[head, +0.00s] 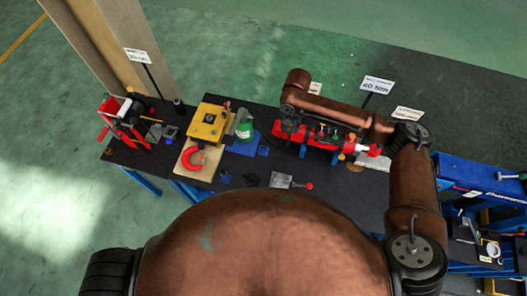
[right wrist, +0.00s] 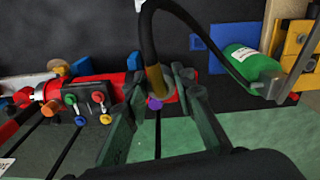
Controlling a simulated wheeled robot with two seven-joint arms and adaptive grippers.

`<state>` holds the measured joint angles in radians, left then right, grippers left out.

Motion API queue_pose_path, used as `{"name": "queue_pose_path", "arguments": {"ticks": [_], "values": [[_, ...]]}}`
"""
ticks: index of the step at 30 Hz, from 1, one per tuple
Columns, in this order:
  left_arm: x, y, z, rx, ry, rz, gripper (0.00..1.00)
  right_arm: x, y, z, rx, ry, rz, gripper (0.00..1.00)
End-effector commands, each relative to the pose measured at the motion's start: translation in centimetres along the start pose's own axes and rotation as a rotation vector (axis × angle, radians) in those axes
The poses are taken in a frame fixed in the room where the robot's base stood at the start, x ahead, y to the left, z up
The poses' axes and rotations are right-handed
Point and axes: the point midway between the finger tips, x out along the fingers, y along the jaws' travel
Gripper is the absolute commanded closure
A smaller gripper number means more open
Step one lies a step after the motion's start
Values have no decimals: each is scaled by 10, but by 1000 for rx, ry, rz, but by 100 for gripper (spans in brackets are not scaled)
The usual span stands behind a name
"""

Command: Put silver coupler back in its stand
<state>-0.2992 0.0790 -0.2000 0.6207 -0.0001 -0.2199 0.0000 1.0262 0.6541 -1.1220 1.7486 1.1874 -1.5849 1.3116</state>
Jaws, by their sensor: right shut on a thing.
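My right gripper (right wrist: 161,88) is shut, in the right wrist view, around the end of a black hose (right wrist: 148,35). The hose-end coupler (right wrist: 157,80) between the fingers looks brassy rather than silver in this light. A small purple piece (right wrist: 154,103) shows just below it; I cannot tell if they touch. A red cylinder unit (right wrist: 98,95) with coloured knobs lies left of the fingers; it also shows in the head view (head: 310,134) under my right arm. I cannot make out which part is the coupler's stand. My left gripper is not in view.
Blue racks (head: 475,175) stand at right.

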Motion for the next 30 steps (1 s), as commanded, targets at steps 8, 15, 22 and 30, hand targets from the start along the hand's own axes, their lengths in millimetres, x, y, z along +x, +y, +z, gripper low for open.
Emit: {"name": "queue_pose_path", "arguments": {"ticks": [8,15,22,30], "values": [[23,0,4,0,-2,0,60,60,-36,-12,28,-5,-1,100],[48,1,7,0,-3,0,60,109,-66,-21,51,-8,0,100],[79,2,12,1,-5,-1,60,156,-93,-31,74,-10,0,100],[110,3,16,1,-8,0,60,204,-112,-37,92,-14,3,100]]}}
